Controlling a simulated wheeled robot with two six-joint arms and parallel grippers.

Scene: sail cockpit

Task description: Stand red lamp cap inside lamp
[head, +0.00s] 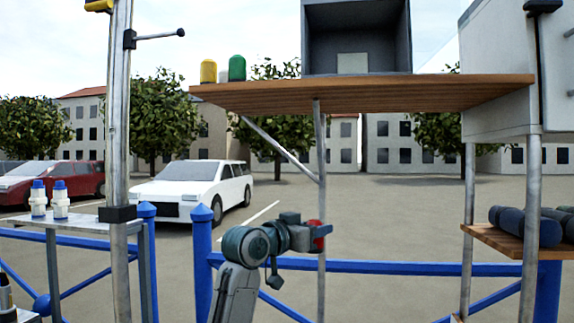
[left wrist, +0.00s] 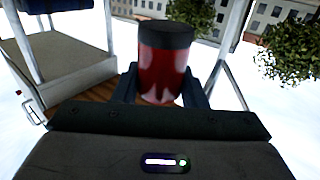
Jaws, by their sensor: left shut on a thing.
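The red lamp cap (left wrist: 162,72) is a red cylinder with a dark band at one end. My left gripper (left wrist: 160,92) is shut on it, one finger on each side. In the head view the left gripper (head: 312,236) is in front of a shelf post, below the wooden shelf, with a bit of the red cap (head: 320,229) showing. A dark grey open-fronted box (head: 357,62) on the shelf looks like the lamp. A pale block shows inside it. My right gripper is not in view.
A diagonal brace (head: 280,147) and post stand beneath. A white cabinet (head: 500,75) and a lower shelf with dark rolls (head: 530,226) are right.

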